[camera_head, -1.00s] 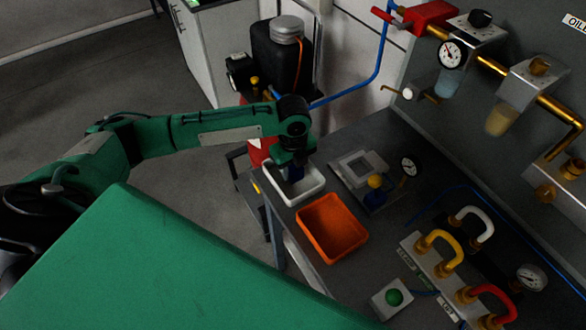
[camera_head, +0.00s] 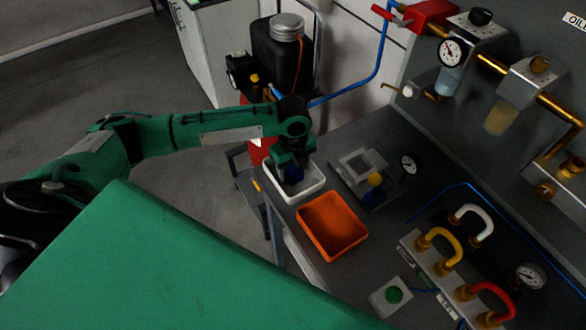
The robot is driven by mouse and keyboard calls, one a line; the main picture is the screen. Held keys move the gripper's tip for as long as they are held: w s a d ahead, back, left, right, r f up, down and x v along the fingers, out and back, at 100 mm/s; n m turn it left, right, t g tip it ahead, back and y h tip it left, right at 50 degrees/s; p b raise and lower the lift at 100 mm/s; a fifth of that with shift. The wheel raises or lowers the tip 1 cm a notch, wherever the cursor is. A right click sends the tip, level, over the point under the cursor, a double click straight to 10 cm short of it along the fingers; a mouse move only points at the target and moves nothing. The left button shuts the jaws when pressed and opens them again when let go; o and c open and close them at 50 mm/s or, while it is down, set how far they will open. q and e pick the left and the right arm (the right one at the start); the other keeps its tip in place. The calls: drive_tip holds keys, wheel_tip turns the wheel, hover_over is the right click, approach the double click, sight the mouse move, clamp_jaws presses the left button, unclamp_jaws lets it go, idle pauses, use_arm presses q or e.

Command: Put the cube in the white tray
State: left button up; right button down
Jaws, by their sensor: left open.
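The white tray (camera_head: 312,187) stands at the near left corner of the grey bench. My left gripper (camera_head: 293,177) points down over the inside of the tray and is open. A dark blue patch shows at the gripper's fingers, low in the tray. I cannot tell whether this is the cube or part of the gripper, as the wrist hides most of it. No other cube is clear in view. My right gripper is not in view.
An orange tray (camera_head: 318,205) sits right beside the white one. Behind them are a grey square fixture (camera_head: 362,164), a yellow knob (camera_head: 375,179) and a gauge (camera_head: 408,163). A manifold with coloured handles (camera_head: 446,242) is at right. A dark tank (camera_head: 283,60) stands behind my arm.

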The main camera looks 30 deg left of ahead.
sight(293, 167)
use_arm(q)
wheel_tip(293, 167, up, 11)
drive_tip(key=b, duration=0.2)
drive_tip(key=shift+r, duration=0.15)
idle(0.4)
